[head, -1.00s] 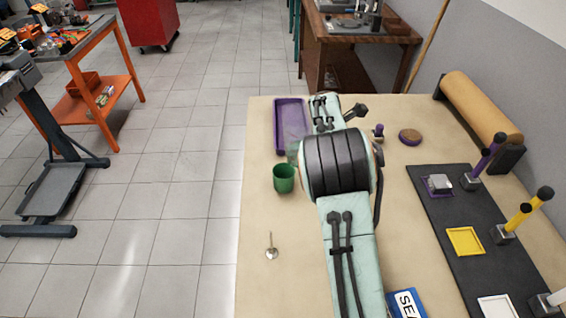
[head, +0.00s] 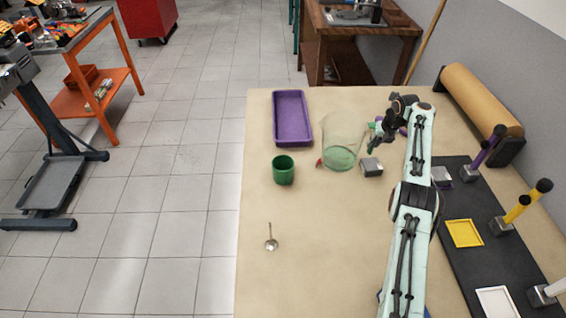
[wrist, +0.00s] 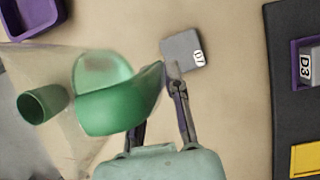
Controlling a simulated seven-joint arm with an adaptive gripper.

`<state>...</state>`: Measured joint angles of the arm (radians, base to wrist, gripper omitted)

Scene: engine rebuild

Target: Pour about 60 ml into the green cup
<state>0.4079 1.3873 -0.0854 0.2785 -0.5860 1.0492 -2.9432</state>
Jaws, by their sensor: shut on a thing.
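The green cup (head: 283,171) stands upright on the bench, left of the middle in the head view. In the wrist view it (wrist: 40,105) shows at the left, behind the clear jug wall. Its contents cannot be made out. A clear jug (head: 343,130) with green liquid (head: 339,158) is to the right of the cup, apart from it. The fingers (wrist: 158,100) are partly hidden by the jug. I cannot tell whether the jug touches the bench.
A purple tray (head: 292,118) lies behind the cup. A small grey block (head: 371,167) sits right of the jug, close to my gripper. A spoon-like tool (head: 271,240) lies in front of the cup. The front middle of the bench is clear.

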